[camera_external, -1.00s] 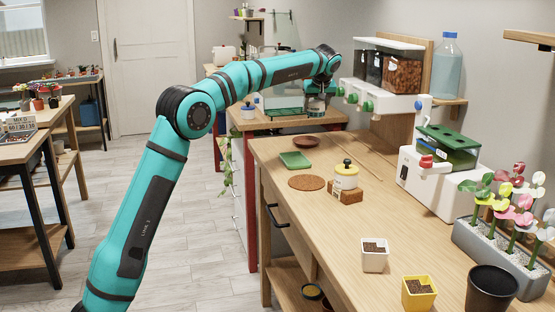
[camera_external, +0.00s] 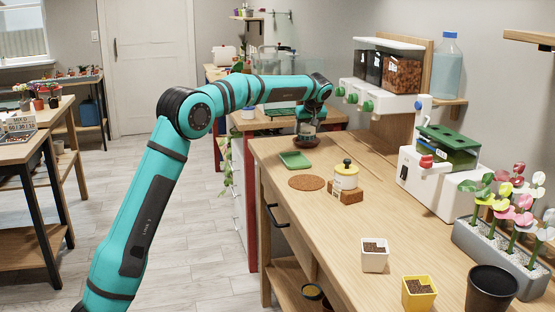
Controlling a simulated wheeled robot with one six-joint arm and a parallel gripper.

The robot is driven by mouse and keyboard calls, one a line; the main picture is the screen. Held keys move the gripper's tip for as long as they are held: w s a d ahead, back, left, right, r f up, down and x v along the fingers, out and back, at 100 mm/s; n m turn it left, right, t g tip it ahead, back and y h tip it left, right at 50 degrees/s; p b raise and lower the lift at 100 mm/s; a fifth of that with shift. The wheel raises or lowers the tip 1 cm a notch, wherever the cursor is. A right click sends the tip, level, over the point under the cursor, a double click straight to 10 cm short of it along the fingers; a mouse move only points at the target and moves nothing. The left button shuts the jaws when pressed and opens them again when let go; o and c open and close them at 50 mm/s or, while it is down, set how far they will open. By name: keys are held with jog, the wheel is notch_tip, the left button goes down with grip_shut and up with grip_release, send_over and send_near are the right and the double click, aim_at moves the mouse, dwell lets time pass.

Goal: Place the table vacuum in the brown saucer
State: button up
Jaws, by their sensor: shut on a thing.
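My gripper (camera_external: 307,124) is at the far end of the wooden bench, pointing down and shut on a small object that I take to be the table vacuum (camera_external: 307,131). It is small here and partly covered by the fingers, so its details are unclear.
A dispenser (camera_external: 380,100) with green knobs stands to the right.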

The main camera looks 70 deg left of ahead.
jog(key=shift+f, duration=0.85)
jog(key=shift+f, duration=0.15)
jog(key=o, duration=1.1)
jog(key=v, duration=1.2)
jog(key=shift+r, duration=0.2)
